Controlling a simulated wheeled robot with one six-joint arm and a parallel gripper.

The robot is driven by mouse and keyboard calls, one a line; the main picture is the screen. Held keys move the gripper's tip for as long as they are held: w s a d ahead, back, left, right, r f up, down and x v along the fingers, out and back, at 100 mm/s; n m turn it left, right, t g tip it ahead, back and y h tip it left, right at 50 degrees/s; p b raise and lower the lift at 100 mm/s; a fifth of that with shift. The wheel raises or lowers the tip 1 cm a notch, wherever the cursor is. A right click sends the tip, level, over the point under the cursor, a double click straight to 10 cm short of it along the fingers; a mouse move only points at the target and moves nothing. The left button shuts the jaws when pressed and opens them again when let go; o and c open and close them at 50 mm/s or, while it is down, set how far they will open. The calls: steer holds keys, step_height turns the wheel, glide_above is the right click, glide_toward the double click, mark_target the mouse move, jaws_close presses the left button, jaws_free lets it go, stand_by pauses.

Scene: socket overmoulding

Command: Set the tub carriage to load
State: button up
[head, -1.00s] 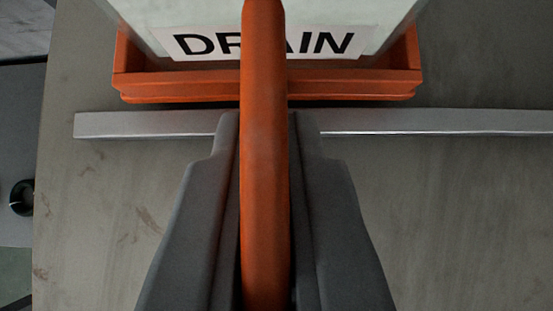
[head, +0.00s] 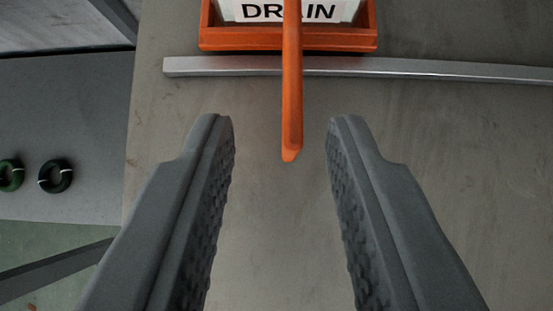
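The tub carriage (head: 220,40) is an orange tray at the top of the head view. It carries a pale tub with a white label, partly hidden, that reads like DRAIN (head: 255,12). An orange handle bar (head: 291,110) reaches from the carriage toward me and ends in a free tip. My gripper (head: 280,135) is open and empty. Its two dark grey fingers stand to the left and right of the handle's tip, apart from it. The top of the tub is cut off by the picture's edge.
A silver rail (head: 420,68) runs across the grey worktop (head: 270,230) just in front of the carriage. The worktop between my fingers is clear.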

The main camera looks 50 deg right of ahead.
steer(key=v, duration=0.9)
steer(key=shift+a+r, duration=0.1)
steer(key=s+d+r+n+t+y, duration=0.2)
steer(key=s+r, duration=0.4)
steer(key=s, duration=0.4)
steer(key=s+d+r+n+t+y, duration=0.1)
steer(key=s+d+r+n, duration=0.1)
steer(key=s+r, duration=0.65)
steer(key=s+d+r+n+t+y, duration=0.2)
steer(key=s+r, duration=0.2)
steer(key=s, duration=0.8)
steer(key=s+d+f+n+t+y, duration=0.1)
steer(key=s+f+n+t, duration=0.1)
steer(key=s, duration=1.5)
steer(key=s+d+f+n+t, duration=0.1)
steer(key=s+t, duration=0.3)
steer(key=s, duration=1.4)
steer(key=shift+f+n+y, duration=0.35)
steer(key=shift+n+y, duration=0.05)
